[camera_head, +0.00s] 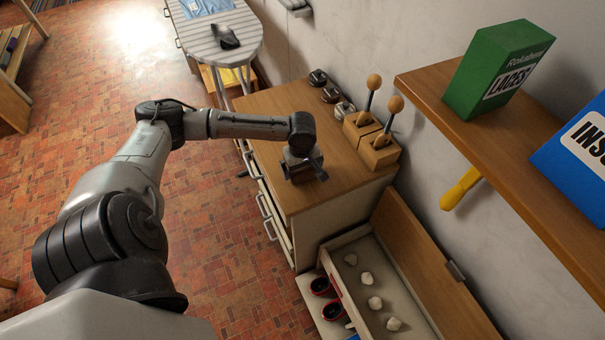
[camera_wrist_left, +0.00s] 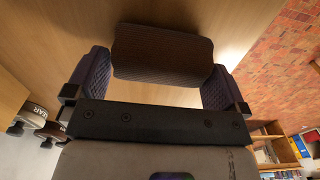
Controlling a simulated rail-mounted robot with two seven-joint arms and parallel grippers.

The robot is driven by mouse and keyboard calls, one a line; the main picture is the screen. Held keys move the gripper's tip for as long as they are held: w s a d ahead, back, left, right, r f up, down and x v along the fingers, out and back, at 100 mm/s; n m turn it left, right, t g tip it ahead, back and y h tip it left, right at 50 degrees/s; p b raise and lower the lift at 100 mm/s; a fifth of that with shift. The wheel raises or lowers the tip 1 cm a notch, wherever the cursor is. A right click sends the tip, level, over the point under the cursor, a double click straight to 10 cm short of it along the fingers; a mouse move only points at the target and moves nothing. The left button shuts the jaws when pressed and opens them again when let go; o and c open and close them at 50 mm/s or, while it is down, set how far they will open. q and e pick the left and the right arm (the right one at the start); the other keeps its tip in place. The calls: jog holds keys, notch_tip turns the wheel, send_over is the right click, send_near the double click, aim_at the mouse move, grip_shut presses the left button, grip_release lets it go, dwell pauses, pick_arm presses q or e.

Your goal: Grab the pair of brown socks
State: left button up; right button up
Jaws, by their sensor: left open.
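A dark brown, flat, rounded bundle, which looks like the pair of brown socks (camera_wrist_left: 162,48), lies on the wooden cabinet top in the left wrist view. My left gripper (camera_head: 304,173) is low over the wooden cabinet top (camera_head: 262,108) in the head view, pointing down. In the wrist view the open left gripper (camera_wrist_left: 157,66) has one finger on each side of the bundle. I cannot tell whether the fingers touch it. In the head view the gripper and wrist hide the socks. My right gripper is in neither view.
An open bench box (camera_head: 345,250) with pale lumps is at the front. A shelf (camera_head: 500,165) with a green box (camera_head: 497,70) juts out at right.

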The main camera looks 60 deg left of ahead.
pick_arm(q)
jog(key=shift+f, duration=0.45)
jog(key=shift+c, duration=0.4)
jog(key=c, duration=0.6)
